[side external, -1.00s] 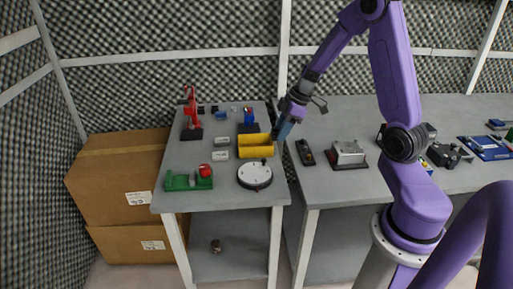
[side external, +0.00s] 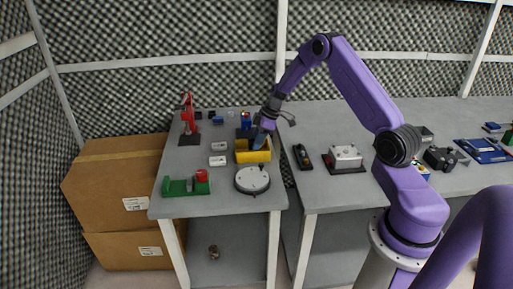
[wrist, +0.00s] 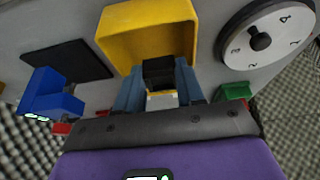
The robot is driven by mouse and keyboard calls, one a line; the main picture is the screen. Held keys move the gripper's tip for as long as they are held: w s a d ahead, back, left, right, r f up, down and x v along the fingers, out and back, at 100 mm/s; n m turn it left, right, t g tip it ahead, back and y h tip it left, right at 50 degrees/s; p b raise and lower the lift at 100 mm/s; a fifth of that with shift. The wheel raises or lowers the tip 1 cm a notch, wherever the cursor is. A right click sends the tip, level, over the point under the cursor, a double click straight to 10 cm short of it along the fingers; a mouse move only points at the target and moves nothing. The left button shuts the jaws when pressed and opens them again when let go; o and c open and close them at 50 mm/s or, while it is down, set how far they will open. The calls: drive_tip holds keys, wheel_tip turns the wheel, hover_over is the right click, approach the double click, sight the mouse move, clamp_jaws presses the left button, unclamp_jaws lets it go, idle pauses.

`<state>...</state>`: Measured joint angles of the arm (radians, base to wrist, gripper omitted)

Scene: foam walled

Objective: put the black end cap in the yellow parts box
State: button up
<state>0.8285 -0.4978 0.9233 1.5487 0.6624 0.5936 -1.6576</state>
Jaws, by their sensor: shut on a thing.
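The yellow parts box (side external: 253,157) is an open-topped box on the left grey table. In the wrist view the box (wrist: 120,42) lies just beyond my fingertips, with its opening in sight. My gripper (side external: 257,144) points down at the box, its blue fingers overlapping the opening in the side view. In the wrist view my gripper (wrist: 158,80) is shut on the black end cap (wrist: 158,70), held between the blue fingers at the box's near edge. I cannot tell whether the cap is above or inside the rim. In the side view the cap is hidden.
A white round dial (side external: 252,180) stands in front of the box. A blue block (wrist: 48,95) on a dark base is beside it. Two small pale blocks (side external: 219,154), a green fixture (side external: 185,187) and a red clamp (side external: 188,118) stand to the left.

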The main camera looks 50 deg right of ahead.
drive_tip(key=shift+w+f, duration=0.2)
drive_tip(key=shift+f, duration=1.6)
drive_tip(key=shift+f, duration=0.15)
drive_tip(key=o, duration=0.7)
drive_tip(key=shift+o, duration=0.2)
